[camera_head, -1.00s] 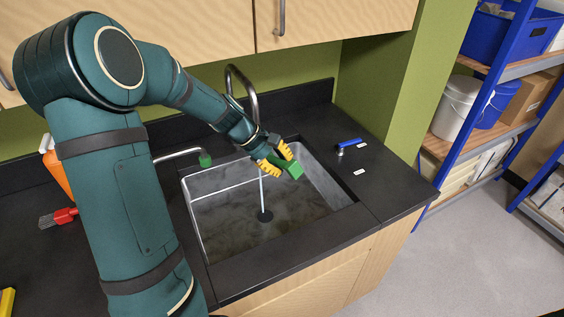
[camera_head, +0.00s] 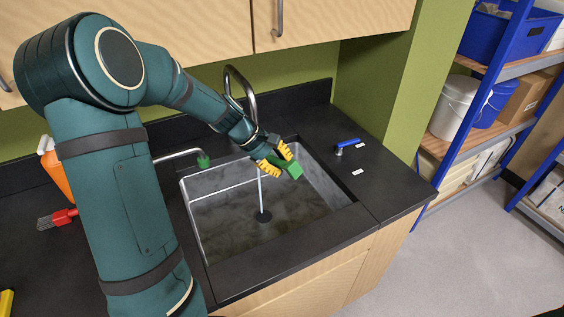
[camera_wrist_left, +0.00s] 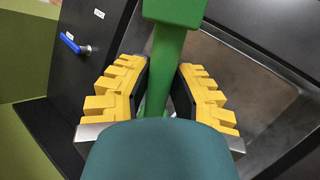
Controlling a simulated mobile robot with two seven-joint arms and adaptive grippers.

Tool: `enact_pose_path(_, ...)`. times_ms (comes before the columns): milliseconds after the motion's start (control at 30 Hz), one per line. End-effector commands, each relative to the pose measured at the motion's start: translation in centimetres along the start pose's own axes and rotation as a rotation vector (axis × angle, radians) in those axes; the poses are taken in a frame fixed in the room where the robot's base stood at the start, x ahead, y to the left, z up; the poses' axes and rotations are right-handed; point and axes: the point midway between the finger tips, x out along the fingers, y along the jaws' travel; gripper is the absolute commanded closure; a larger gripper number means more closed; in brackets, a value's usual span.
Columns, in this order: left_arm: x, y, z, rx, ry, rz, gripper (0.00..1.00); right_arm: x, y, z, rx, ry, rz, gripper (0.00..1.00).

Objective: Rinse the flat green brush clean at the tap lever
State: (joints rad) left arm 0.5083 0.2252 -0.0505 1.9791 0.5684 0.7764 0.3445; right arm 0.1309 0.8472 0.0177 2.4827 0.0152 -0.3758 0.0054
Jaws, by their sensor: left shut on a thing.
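The flat green brush (camera_head: 293,169) is held by my left gripper (camera_head: 277,160) over the back right of the sink. In the left wrist view the yellow-padded fingers (camera_wrist_left: 164,95) are shut on its green handle (camera_wrist_left: 163,65), and its wider green block (camera_wrist_left: 175,10) is at the top edge. The bristles cannot be made out. The blue tap lever (camera_head: 348,142) stands on the counter right of the sink, apart from the gripper; it also shows in the left wrist view (camera_wrist_left: 69,43). A thin stream runs down below the gripper to the drain (camera_head: 264,216). My right gripper is not in view.
The metal sink (camera_head: 330,190) is set in a black counter (camera_head: 385,185). A curved tap (camera_head: 248,88) rises behind my wrist. A thin pipe with a green end (camera_head: 203,161) reaches the sink's left side. A red brush (camera_head: 62,218) and an orange bottle (camera_head: 57,178) are left.

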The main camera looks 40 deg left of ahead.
Motion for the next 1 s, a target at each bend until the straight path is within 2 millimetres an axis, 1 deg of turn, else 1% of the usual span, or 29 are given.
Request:
enact_pose_path(267,-0.2,-0.2,0.0,0.0,0.0,0.001,1.0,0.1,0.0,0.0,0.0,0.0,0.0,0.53)
enact_pose_path(700,0.5,0.8,0.2,0.0,-0.001,0.0,1.0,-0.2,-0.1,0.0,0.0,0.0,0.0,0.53)
enact_pose_path(1000,0.3,0.5,0.1,0.0,0.0,0.001,1.0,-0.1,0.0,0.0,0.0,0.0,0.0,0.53)
